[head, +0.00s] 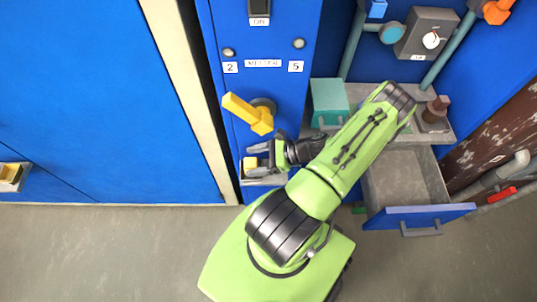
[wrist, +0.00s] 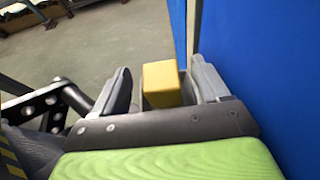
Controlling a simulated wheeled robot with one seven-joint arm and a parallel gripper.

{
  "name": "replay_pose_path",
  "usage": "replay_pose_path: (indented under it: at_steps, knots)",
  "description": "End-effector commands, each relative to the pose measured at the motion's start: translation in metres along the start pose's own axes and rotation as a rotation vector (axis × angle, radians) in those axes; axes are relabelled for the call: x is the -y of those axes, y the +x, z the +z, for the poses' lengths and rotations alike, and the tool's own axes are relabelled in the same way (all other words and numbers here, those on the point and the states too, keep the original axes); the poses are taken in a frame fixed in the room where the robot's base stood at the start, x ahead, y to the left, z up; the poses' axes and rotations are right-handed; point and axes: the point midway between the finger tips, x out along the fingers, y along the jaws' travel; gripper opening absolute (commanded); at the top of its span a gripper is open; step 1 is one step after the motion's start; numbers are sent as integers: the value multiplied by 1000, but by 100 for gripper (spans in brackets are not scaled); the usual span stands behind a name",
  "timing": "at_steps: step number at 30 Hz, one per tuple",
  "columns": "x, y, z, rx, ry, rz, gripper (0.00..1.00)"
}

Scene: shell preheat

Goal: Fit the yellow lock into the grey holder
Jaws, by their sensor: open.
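The yellow lock, a small block (head: 250,164), is at the lower part of the blue cabinet front in the head view. In the wrist view the yellow block (wrist: 161,85) stands between my two fingers, with a gap visible to the right finger. My gripper (head: 258,160) is open around it and points left in the head view. A grey tray-like holder (head: 252,182) shows just below the block; my fingers partly hide it. I cannot tell whether the block rests in it.
A yellow lever (head: 249,113) sticks out of the blue panel just above my gripper. An open grey drawer (head: 405,180) and a shelf with a teal box (head: 329,101) are to the right. Another grey holder (head: 13,176) with something yellow is at the far left.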

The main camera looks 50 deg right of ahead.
Motion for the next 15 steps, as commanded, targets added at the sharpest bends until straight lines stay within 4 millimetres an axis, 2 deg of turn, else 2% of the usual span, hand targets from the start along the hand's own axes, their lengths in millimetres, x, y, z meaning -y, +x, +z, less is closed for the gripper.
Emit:
replay_pose_path:
  at_steps: [1,6,10,15]
  knots:
    - [1,-17,2,-5,0,-6,74]
    - [1,-60,1,-4,-1,-5,74]
    - [0,-79,1,-1,-1,-2,74]
    - [0,-86,0,0,0,1,74]
